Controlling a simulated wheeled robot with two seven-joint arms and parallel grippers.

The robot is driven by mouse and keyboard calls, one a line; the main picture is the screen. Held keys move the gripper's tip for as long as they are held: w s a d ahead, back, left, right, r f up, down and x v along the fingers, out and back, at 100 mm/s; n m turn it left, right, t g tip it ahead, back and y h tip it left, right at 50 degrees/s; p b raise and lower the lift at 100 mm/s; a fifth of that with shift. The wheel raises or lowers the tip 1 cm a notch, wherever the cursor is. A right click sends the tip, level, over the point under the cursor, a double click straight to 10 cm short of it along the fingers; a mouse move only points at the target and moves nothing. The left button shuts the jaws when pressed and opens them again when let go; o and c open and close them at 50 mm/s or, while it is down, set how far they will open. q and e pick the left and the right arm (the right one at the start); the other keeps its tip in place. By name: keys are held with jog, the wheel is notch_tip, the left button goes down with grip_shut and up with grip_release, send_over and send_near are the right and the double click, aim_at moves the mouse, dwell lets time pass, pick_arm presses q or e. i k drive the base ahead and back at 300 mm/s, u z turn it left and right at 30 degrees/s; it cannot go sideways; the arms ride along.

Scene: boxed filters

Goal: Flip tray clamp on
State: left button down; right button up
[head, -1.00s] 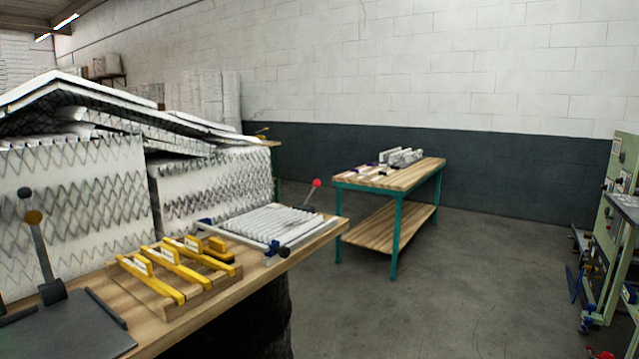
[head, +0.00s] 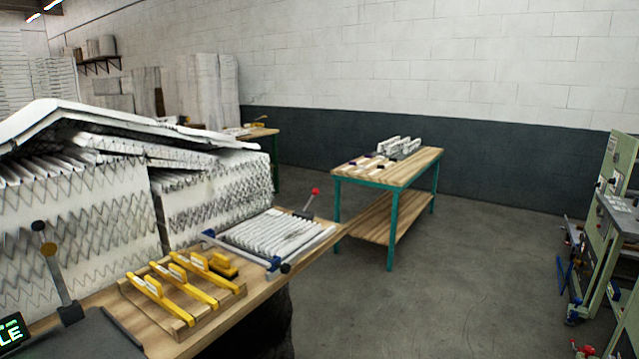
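A tray of white pleated filter (head: 277,232) lies on the wooden workbench at the left. A blue and grey clamp bar (head: 236,249) runs along its near left side, with dark knobs. A lever with a red ball (head: 311,199) stands tilted up at the tray's far right corner. Whether the clamp is on or off I cannot tell. Neither of my grippers shows in the head view.
Yellow-handled tools (head: 182,289) lie on a wooden rack at the bench front. Large boxed filters (head: 85,205) stand behind. A teal-legged table (head: 392,168) stands beyond, and a green machine (head: 610,220) at right. The concrete floor between is clear.

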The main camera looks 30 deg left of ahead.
aim_at(314, 192)
jog(key=u, duration=0.35)
jog(key=i, duration=2)
jog(key=u, duration=0.4)
